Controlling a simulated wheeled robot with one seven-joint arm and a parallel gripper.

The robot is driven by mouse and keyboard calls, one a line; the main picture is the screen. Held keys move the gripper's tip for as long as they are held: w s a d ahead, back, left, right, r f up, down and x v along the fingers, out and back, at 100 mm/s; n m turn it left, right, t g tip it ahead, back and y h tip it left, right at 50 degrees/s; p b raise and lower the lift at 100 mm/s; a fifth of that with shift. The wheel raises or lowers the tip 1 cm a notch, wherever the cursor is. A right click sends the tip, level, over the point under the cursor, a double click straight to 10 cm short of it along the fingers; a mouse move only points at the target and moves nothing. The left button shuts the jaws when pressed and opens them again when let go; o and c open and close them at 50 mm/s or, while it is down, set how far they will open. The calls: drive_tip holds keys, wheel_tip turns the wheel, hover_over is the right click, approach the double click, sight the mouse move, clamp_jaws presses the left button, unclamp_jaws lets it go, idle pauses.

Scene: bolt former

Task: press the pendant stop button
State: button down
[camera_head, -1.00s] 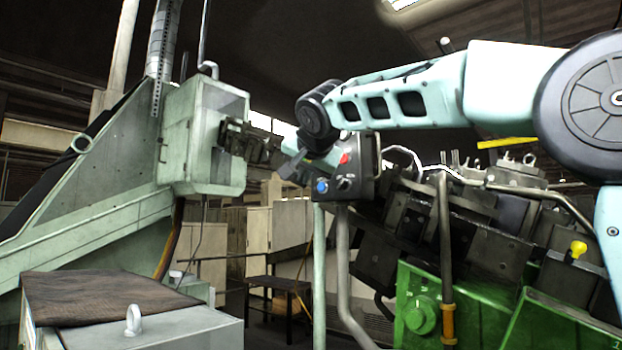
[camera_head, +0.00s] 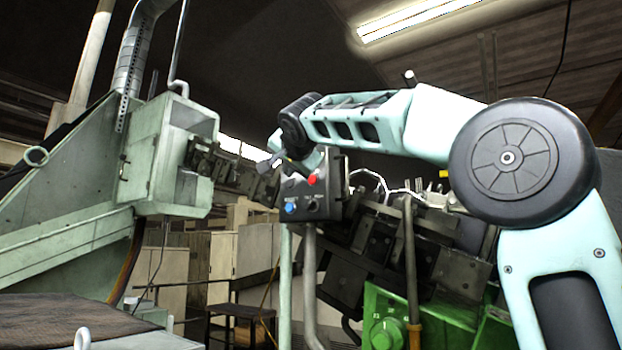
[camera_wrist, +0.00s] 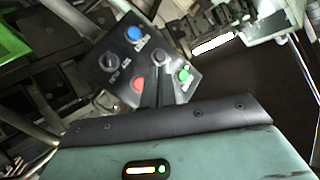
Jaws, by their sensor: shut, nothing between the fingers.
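The pendant (camera_head: 330,190) is a dark box with coloured buttons, on a pole right of the pale green cabinet. Its red button (camera_head: 312,180) shows beside my gripper (camera_head: 288,162), above a blue button (camera_head: 291,207) and a black knob (camera_head: 313,205). In the wrist view, the red button (camera_wrist: 136,84) lies just left of my dark fingers (camera_wrist: 156,76). A green button (camera_wrist: 183,75) lies to their right and a grey button (camera_wrist: 158,56) beyond them. My gripper is shut and empty in front of the panel. I cannot tell whether the fingers touch it. They hide part of it.
The pale green cabinet (camera_head: 150,165) and its sloping housing stand at the left. The dark machine with a green base (camera_head: 385,310) lies right of the pendant, with pipes (camera_head: 411,260) in front. A small dark table (camera_head: 240,312) stands behind, low down.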

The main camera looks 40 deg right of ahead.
drive_tip(key=w+d+p, duration=0.2)
drive_tip(key=d, duration=0.4)
drive_tip(key=shift+w+d, duration=0.15)
drive_tip(key=shift+d, duration=0.2)
idle(1.8)
drive_tip(key=shift+w+d, duration=0.15)
drive_tip(key=shift+d, duration=0.15)
drive_tip(key=shift+w+d+p, duration=0.15)
drive_tip(key=shift+d+p, duration=0.15)
drive_tip(key=shift+d, duration=0.1)
idle(0.7)
drive_tip(key=shift+a, duration=0.1)
drive_tip(key=shift+s+a+b, duration=0.3)
drive_tip(key=shift+a+b, duration=0.35)
drive_tip(key=shift+a, duration=0.05)
drive_tip(key=shift+s+a+b, duration=0.3)
drive_tip(key=shift+a+b, duration=0.15)
drive_tip(key=shift+a, duration=0.35)
drive_tip(key=shift+s+a+b, duration=0.25)
drive_tip(key=shift+a+b, duration=0.2)
drive_tip(key=shift+a, duration=0.35)
drive_tip(key=shift+s+a+b, duration=0.3)
drive_tip(key=shift+a+b, duration=0.15)
drive_tip(key=shift+a, duration=0.35)
